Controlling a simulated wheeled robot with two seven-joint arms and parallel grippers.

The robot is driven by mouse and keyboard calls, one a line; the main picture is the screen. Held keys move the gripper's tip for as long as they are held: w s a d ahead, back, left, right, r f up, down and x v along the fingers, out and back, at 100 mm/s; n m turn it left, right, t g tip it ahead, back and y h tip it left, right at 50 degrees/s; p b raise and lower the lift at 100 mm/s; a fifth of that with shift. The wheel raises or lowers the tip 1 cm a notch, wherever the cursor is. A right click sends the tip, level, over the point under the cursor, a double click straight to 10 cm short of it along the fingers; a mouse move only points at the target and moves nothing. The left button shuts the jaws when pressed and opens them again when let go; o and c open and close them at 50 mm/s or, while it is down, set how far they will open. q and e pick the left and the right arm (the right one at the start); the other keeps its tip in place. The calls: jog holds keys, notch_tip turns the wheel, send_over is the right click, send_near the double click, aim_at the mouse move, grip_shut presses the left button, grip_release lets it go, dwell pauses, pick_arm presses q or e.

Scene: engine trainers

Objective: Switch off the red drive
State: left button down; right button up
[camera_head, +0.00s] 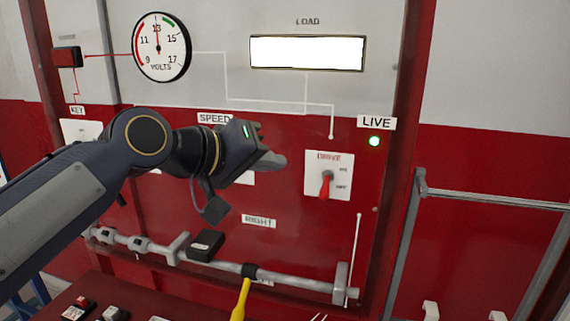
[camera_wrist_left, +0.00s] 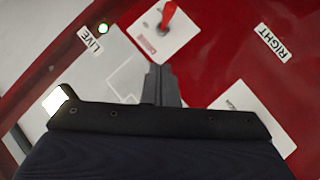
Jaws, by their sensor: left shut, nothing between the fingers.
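The drive switch is a red lever (camera_head: 325,186) on a white plate (camera_head: 342,161) marked DRIVE, on the red panel. The lever hangs downward from its pivot, beside small markings at the plate's right that look like ON above and OFF below. My left gripper (camera_head: 276,160) is shut and empty, to the left of the plate and apart from it in the picture. In the left wrist view the closed fingers (camera_wrist_left: 161,82) point toward the plate (camera_wrist_left: 143,38), and the red lever (camera_wrist_left: 167,14) shows beyond them. My right gripper is not in view.
A LIVE lamp (camera_head: 374,141) glows green-white right of the plate. A volts dial (camera_head: 160,47) and a blank LOAD display (camera_head: 307,53) are above. A grey rail (camera_head: 300,283) with a yellow handle (camera_head: 240,300) runs below. My left arm partly covers the SPEED area (camera_head: 214,118).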

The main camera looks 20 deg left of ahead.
pick_arm(q)
jog(key=s+a, duration=0.2)
jog(key=s, duration=0.3)
jog(key=shift+s+a+r+b, duration=0.15)
jog(key=shift+s+b, duration=0.15)
jog(key=shift+b, duration=0.1)
